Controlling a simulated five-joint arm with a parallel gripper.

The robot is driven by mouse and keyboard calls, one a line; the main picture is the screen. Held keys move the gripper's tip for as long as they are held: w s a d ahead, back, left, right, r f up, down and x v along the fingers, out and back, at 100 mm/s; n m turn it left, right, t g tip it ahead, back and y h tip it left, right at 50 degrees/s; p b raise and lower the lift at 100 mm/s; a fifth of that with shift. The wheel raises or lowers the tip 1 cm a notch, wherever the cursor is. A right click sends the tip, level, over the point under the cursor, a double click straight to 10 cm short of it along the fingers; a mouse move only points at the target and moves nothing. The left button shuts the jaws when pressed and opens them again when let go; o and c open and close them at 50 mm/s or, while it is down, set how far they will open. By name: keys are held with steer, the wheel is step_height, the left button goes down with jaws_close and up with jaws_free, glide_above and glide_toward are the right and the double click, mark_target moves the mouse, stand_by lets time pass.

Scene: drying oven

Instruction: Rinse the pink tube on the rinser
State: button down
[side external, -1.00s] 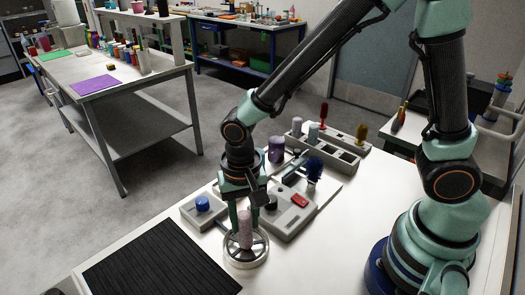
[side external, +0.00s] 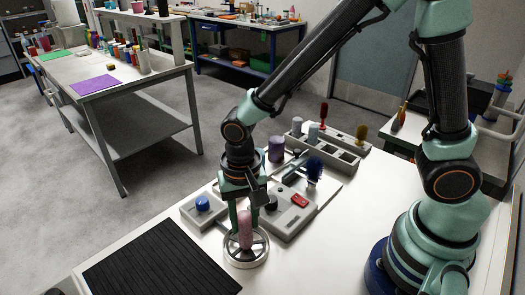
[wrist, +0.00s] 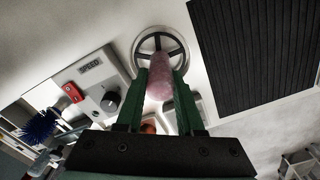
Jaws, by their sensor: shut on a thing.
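The pink tube (side external: 245,230) stands upright between the fingers of my gripper (side external: 245,216), over the round spoked metal rinser (side external: 261,254). In the wrist view the tube (wrist: 161,82) is clasped between the two green fingers (wrist: 161,98), and the rinser's ring (wrist: 141,47) shows around its far end. My gripper is shut on the tube. The tube's lower end is at the middle of the rinser; whether it touches cannot be told.
A grey device with a red switch (side external: 299,200) and a dark knob stands right behind the rinser. A blue brush (side external: 314,168), a blue-buttoned box (side external: 203,204) and a rack (side external: 335,150) with tubes and brushes are near. A black ribbed mat (side external: 160,262) lies front left.

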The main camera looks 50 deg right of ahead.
steer(key=shift+r, duration=1.95)
steer(key=shift+r, duration=1.4)
